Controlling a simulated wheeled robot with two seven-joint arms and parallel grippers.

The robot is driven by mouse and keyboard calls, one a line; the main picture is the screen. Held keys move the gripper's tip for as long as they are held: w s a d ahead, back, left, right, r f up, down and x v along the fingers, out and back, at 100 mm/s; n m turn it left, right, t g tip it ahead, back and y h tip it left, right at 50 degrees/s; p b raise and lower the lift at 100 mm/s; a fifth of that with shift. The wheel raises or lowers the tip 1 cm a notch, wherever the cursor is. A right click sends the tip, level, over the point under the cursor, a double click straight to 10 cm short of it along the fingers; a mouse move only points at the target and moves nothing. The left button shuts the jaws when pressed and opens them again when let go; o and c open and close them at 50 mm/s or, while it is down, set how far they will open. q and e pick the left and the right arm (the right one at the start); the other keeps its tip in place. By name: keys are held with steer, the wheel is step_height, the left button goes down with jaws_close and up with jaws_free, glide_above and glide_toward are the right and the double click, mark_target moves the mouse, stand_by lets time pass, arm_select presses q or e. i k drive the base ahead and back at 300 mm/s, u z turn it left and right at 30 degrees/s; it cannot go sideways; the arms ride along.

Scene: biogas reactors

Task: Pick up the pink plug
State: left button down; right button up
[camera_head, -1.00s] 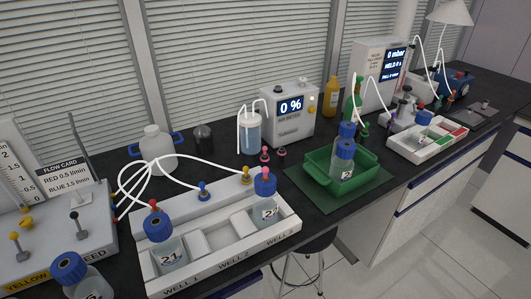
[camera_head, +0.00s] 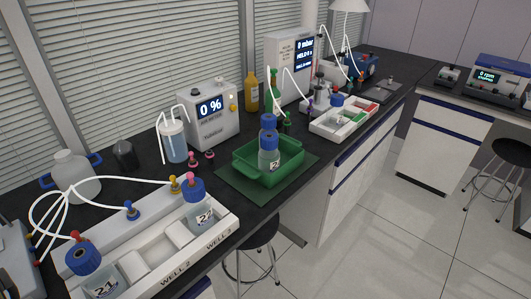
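Two small pink plugs stand on the dark bench in front of the gas meter box: one pink plug (camera_head: 193,161) at the left and another pink plug (camera_head: 210,155) at the right. A third pink piece (camera_head: 190,183) shows at the blue cap of the bottle (camera_head: 203,216) in the right-hand well of the white rack. Neither of my grippers is in view.
The white well rack (camera_head: 150,268) stands at the front left, with white tubes above it. A meter (camera_head: 209,115) reading 0 % stands behind the plugs. A green tray (camera_head: 284,174) holding blue-capped bottles is to their right. A stool (camera_head: 252,240) stands below the bench edge.

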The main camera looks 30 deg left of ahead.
mark_target(191, 154)
steer(key=z, duration=0.55)
steer(key=i, duration=1.1)
steer(key=u, duration=2.85)
